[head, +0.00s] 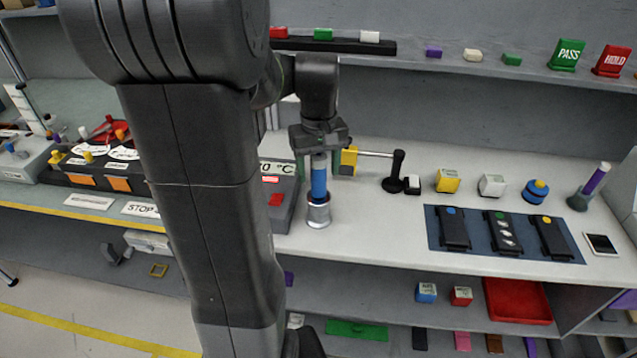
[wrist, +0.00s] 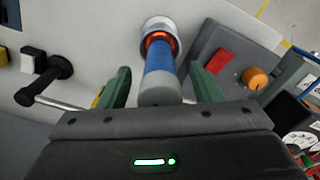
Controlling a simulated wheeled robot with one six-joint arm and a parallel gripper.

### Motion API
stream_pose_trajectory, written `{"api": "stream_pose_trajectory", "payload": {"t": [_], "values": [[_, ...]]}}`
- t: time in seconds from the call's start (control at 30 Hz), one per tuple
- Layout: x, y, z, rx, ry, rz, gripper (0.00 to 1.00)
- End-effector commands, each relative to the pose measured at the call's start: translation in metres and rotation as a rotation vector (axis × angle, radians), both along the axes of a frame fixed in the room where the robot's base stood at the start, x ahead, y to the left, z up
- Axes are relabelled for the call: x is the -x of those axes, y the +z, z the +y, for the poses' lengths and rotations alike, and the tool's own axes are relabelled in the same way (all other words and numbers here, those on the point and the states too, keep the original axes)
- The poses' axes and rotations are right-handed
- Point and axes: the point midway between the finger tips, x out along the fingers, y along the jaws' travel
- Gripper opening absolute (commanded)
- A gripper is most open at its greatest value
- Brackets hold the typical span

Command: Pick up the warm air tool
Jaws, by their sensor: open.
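The warm air tool (head: 319,180) is a blue cylinder with a grey end, upright in a silver ring-shaped holder (head: 319,215) on the bench. In the wrist view the tool (wrist: 160,72) runs from its holder (wrist: 160,30), where an orange glow shows, toward my gripper. My gripper (head: 318,165) is above and around the tool's top end. In the wrist view its green fingers (wrist: 160,88) stand apart, one on each side of the tool, with gaps visible on both sides. The tool's very top is partly hidden by my gripper in the head view.
A grey control box with a red switch (head: 275,199) stands close left of the holder. A yellow block (head: 349,160) and a black-handled tool (head: 396,170) are to the right. A blue mat (head: 470,246) with black devices lies further right. A shelf (head: 440,62) runs behind.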

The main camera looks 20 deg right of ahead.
Motion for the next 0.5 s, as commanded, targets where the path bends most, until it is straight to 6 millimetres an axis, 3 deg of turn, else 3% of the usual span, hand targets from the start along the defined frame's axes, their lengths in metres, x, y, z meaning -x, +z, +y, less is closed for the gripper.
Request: {"api": "stream_pose_trajectory", "payload": {"t": [0.13, 0.4, 0.43, 0.5], "values": [[0.000, -0.018, 0.000, -0.001, 0.000, 0.002, 0.58], [0.000, -0.022, 0.000, 0.000, -0.001, -0.001, 0.58], [0.000, -0.022, 0.000, 0.000, -0.001, -0.001, 0.56], [0.000, -0.022, 0.000, 0.000, -0.001, -0.001, 0.43]]}}
